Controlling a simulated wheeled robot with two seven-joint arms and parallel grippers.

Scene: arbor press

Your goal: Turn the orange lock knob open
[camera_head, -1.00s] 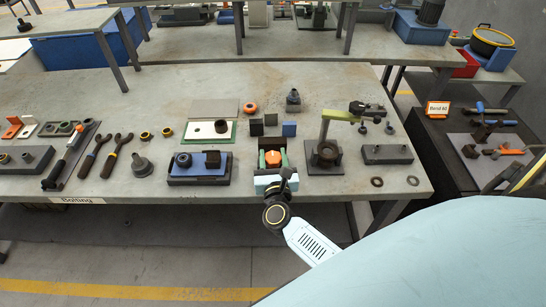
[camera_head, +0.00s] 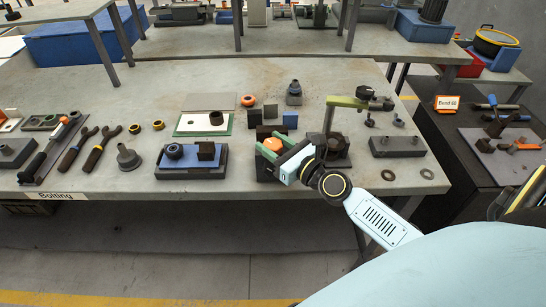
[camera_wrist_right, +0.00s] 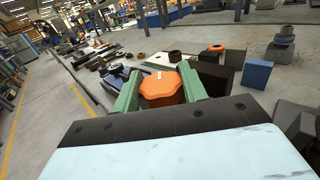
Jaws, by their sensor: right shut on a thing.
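The orange lock knob (camera_head: 272,144) sits on a dark block near the front edge of the workbench, partly covered by my right gripper. In the right wrist view it is an orange, many-sided cap (camera_wrist_right: 161,88) with a small pale mark at its far edge. My right gripper (camera_head: 270,149) reaches it from the front right, slantwise. Its two green fingers (camera_wrist_right: 158,92) lie on either side of the knob and are shut on it. My left gripper is not in view.
An arbor press (camera_head: 328,125) with a green arm stands close right of my gripper. A blue-topped fixture (camera_head: 180,164) is at the left. Small dark and blue blocks (camera_head: 290,120) and an orange nut (camera_head: 248,100) lie behind the knob.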

